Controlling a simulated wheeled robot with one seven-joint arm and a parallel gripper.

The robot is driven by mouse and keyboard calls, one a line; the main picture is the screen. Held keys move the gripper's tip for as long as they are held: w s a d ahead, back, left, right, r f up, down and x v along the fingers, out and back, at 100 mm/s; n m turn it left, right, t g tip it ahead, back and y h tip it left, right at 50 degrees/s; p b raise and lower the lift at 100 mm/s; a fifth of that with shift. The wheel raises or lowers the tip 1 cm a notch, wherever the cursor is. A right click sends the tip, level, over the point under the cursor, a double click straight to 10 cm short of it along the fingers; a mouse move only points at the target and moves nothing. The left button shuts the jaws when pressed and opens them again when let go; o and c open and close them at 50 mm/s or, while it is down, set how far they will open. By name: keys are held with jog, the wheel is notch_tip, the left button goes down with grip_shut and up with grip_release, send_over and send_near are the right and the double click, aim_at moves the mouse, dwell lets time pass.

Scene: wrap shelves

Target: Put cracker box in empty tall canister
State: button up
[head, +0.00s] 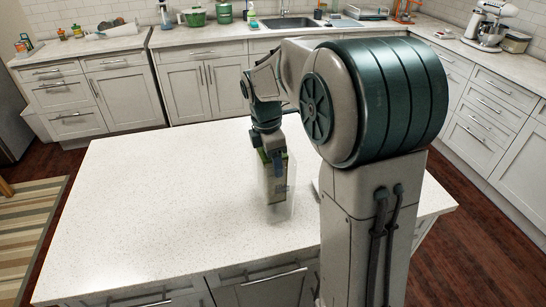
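A clear tall canister (280,212) stands upright on the white island counter. A green and yellow box, which looks like the cracker box (291,172), is upright at the canister's upper part. Its lower end looks higher than the canister's base, and it seems to be partly inside the clear walls. My gripper (277,178) points down over the canister and its dark fingers are at the box, seemingly shut on it. The small size and the clear walls hide how deep the box sits.
The island counter (170,190) is bare to the left. Back counters hold a green pot (195,16), a green canister (224,12), a sink (288,22) and a stand mixer (487,25). A clear container (251,15) stands by the sink.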

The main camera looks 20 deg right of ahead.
jog(key=shift+f, duration=0.45)
jog(key=o, duration=1.4)
jog(key=shift+o, duration=0.2)
jog(key=shift+r, duration=0.15)
jog(key=r, duration=0.4)
jog(key=a+r, duration=0.1)
jog(key=r, duration=0.8)
jog(key=shift+a, duration=0.25)
jog(key=s+f+m+t, duration=0.1)
jog(key=s+f+m, duration=0.2)
jog(key=s+m, duration=0.3)
jog(key=s+d+f+m+t+y, duration=0.1)
jog(key=s+f+m, duration=0.2)
jog(key=s+m, duration=0.3)
jog(key=s+f+m+t, duration=0.1)
jog(key=s+f+m, duration=0.3)
jog(key=s, duration=0.5)
jog(key=m, duration=0.2)
jog(key=shift+s+d+m, duration=0.15)
jog(key=shift+m, duration=0.15)
